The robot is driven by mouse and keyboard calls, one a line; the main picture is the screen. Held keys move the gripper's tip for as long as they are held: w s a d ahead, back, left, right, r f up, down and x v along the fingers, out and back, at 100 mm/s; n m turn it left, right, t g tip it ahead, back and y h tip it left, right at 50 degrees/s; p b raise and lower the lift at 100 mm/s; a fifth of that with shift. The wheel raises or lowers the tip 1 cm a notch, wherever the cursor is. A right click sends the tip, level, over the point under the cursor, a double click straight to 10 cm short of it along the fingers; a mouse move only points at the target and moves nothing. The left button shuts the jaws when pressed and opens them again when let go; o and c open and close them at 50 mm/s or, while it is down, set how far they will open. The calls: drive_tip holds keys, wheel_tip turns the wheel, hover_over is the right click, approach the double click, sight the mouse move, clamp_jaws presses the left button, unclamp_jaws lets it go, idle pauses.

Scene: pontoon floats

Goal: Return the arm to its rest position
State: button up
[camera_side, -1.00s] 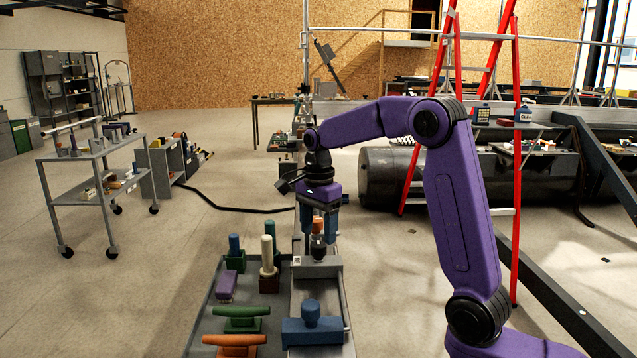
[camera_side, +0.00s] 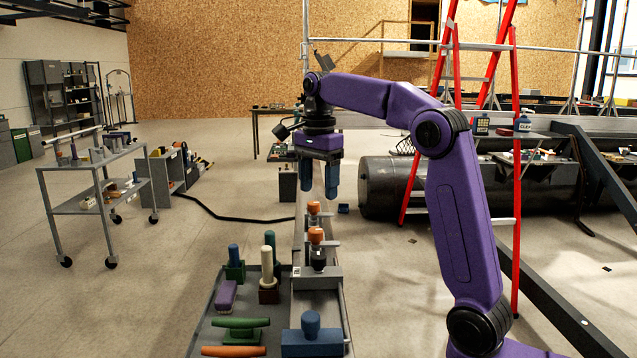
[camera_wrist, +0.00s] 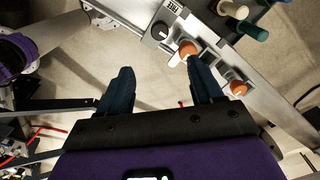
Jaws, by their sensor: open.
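My gripper (camera_side: 319,190) is open and empty in the side view, its two blue fingers pointing down. It hangs above and behind the orange-topped pieces on the narrow grey bench. The nearer orange-topped piece (camera_side: 316,237) stands upright in a grey holder, and a farther one (camera_side: 314,208) stands behind it. In the wrist view, my gripper (camera_wrist: 158,88) has its fingers wide apart with bare floor between them. One orange knob (camera_wrist: 188,49) lies close by the right finger in the picture, and another orange knob (camera_wrist: 238,88) is right of that finger.
A grey tray (camera_side: 207,325) at the front holds coloured handles and pegs. A blue block (camera_side: 311,342) is on the bench beside it. A red ladder (camera_side: 517,180) and a dark cylinder (camera_side: 378,187) stand to the right. A grey cart (camera_side: 70,167) is at left.

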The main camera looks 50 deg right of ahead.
idle(0.4)
drive_tip(key=s+a+f+n, duration=0.8)
drive_tip(key=s+a+n, duration=0.35)
drive_tip(key=n, duration=0.35)
drive_tip(key=s+d+f+n, duration=0.1)
drive_tip(key=s+f+n, duration=0.4)
drive_tip(key=s+n, duration=0.3)
drive_tip(key=s+d+f+n, duration=0.2)
drive_tip(key=s+f+n, duration=0.3)
drive_tip(key=s, duration=0.9)
drive_tip(key=n, duration=0.2)
drive_tip(key=shift+s+d+n, duration=0.15)
drive_tip(key=shift+d+n, duration=0.15)
drive_tip(key=shift+n, duration=0.1)
